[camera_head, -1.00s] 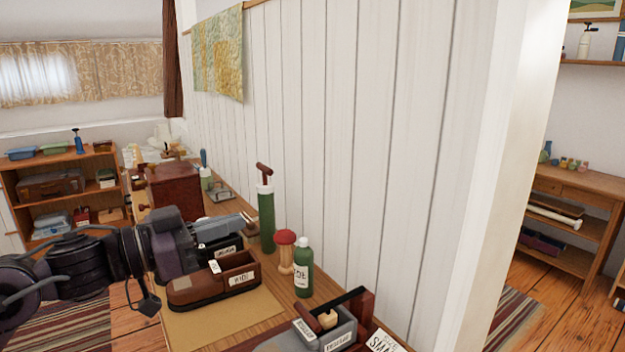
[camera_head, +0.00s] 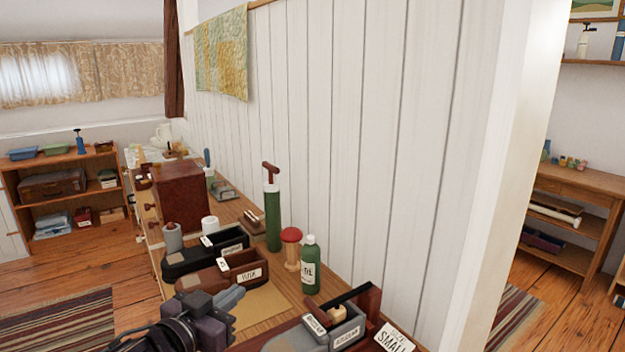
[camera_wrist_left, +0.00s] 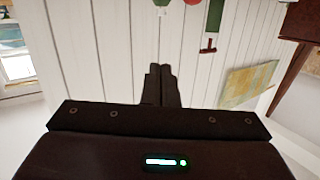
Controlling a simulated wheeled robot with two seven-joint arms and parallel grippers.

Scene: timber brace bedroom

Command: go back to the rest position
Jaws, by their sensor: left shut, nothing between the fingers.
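My left gripper (camera_head: 228,300) is low in the head view, over the front part of the wooden bench top (camera_head: 262,318). Its fingers are together and empty. In the left wrist view the shut fingers (camera_wrist_left: 161,84) point toward the white plank wall (camera_wrist_left: 110,50). My right gripper is not in view.
Near my left gripper stand a brown labelled box (camera_head: 222,275), a black labelled box (camera_head: 190,262), a green bottle (camera_head: 310,270), a red-topped wooden peg (camera_head: 291,250), a green pump (camera_head: 272,220) and a grey labelled box (camera_head: 345,332). Open floor (camera_head: 90,272) lies left of the bench.

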